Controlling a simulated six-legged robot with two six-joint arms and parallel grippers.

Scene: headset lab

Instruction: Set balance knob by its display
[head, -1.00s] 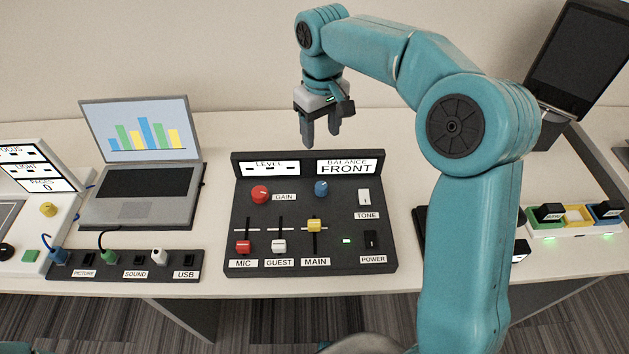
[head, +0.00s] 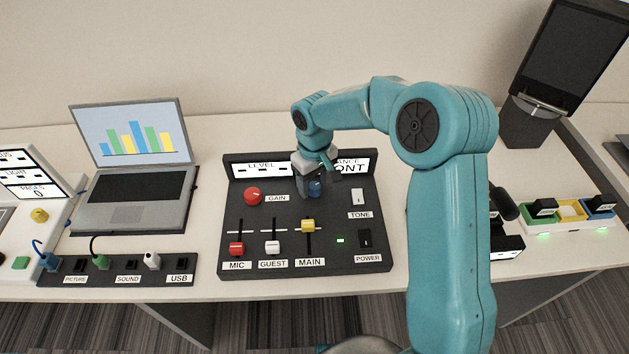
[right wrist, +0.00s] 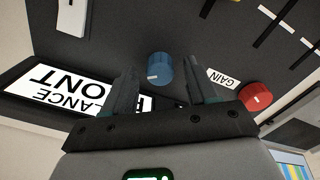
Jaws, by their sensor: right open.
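The blue balance knob (head: 315,187) sits on the dark mixer panel (head: 265,215), under the balance display (head: 352,167). In the right wrist view the display (right wrist: 62,92) appears upside down, with "LANCE" and "ONT" readable. My right gripper (head: 317,184) is open at the knob. In the right wrist view the blue knob (right wrist: 160,67) shows between and beyond the two fingertips (right wrist: 163,85), with room on both sides. My left gripper is not in view.
Sliders (head: 308,226) stand in front. A laptop (head: 135,165) is at the left and a dark monitor (head: 570,60) at the back right.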

